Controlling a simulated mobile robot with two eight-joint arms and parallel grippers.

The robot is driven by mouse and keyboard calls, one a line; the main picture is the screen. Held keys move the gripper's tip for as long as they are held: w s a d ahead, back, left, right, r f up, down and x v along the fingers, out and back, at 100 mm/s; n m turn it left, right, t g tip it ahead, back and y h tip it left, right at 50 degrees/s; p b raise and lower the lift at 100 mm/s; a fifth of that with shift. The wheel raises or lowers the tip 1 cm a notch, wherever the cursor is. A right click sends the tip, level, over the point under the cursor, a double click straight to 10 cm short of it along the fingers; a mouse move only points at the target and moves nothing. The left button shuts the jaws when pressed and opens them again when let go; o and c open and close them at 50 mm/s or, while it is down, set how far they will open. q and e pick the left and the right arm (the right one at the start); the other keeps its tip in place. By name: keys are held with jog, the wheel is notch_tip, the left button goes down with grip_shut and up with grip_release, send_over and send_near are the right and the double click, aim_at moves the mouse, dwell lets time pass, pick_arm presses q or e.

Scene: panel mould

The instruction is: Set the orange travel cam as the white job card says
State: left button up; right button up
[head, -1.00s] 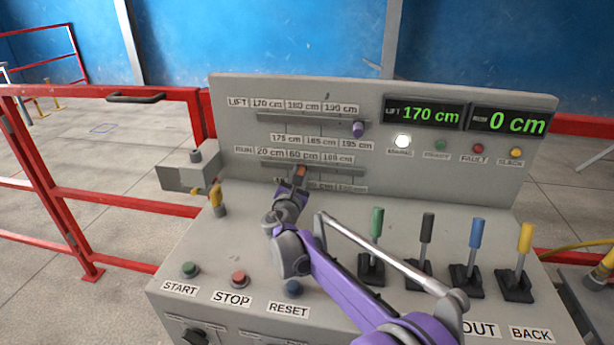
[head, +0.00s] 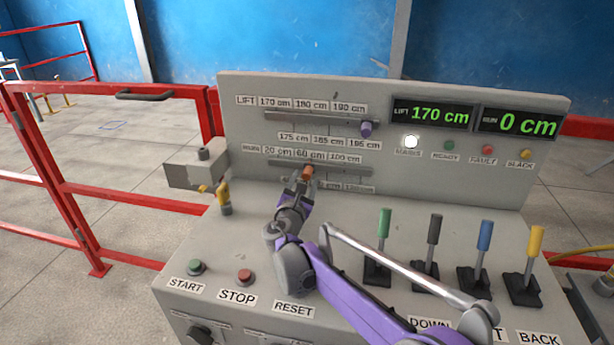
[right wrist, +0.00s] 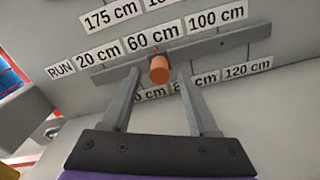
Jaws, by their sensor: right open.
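The orange travel cam (head: 307,172) sits on the lower slot, the RUN scale (head: 340,172), just under the 60 cm label. It also shows in the right wrist view (right wrist: 159,70), between and just beyond the fingertips. My right gripper (head: 299,186) is open around the cam's line; I cannot tell that it touches. In the right wrist view my right gripper (right wrist: 158,92) has a finger on each side. Lower labels are partly hidden by the fingers. I see no white job card. My left gripper is not in view.
A purple cam (head: 366,129) sits at the right of the LIFT slot. Displays read LIFT 170 cm (head: 432,114) and 0 cm (head: 520,122). The white lamp (head: 411,142) is lit. Several levers stand on the desk right of my arm, including a green one (head: 383,225). Red rails (head: 110,100) flank the left.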

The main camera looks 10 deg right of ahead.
jog(key=v, duration=0.7)
jog(key=shift+r, duration=0.1)
